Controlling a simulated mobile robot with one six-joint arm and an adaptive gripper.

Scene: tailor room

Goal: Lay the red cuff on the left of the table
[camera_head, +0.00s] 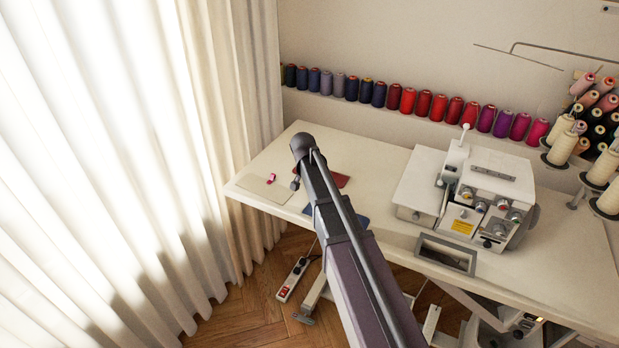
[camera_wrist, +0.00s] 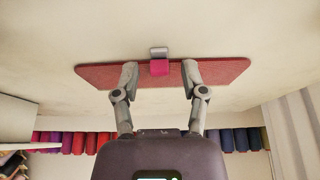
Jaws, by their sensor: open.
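The red cuff (camera_head: 341,180) lies on the white table, partly hidden behind my arm in the head view. In the wrist view the red cuff (camera_wrist: 225,72) spans the upper middle, with a pink and grey clip (camera_wrist: 159,67) at the middle of its far edge. My gripper (camera_wrist: 160,75) is open, its two fingers over the cuff on either side of the clip and apart from it. I cannot tell whether the fingertips touch the cuff. In the head view one finger (camera_head: 295,184) shows beside my arm; the rest is hidden.
A beige piece (camera_head: 255,186) with a red clip (camera_head: 271,178) lies at the table's left end. A blue piece (camera_head: 360,220) lies near the front edge, partly behind my arm. A sewing machine (camera_head: 490,190) stands to the right. Thread spools (camera_head: 408,101) line the back.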

